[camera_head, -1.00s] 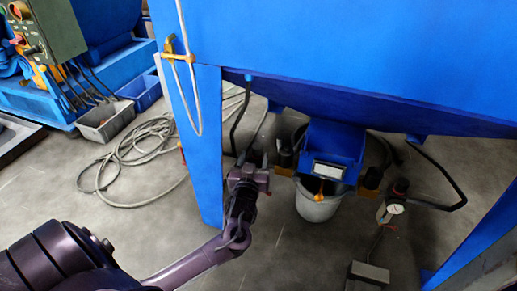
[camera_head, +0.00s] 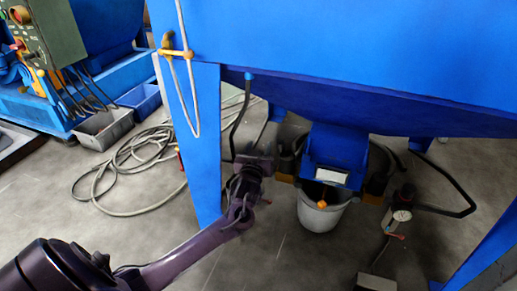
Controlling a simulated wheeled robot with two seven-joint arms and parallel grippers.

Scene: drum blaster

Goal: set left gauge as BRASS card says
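My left gripper (camera_head: 254,162), on a dark purple arm from the lower left, is beside the blue leg, below the hopper. It is seen from behind and its fingers are hard to make out, so I cannot tell whether it is open or holds anything. No left gauge can be made out; the gripper covers part of that area. No card with readable BRASS text shows. My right gripper is not in view.
A blue leg (camera_head: 207,195) and hopper underside (camera_head: 390,117) bound the space. A grey bucket (camera_head: 320,214) stands under a blue chute (camera_head: 335,150) with a white plate. A coiled hose (camera_head: 125,165) lies on the floor at left. A green control panel (camera_head: 55,30) is at upper left.

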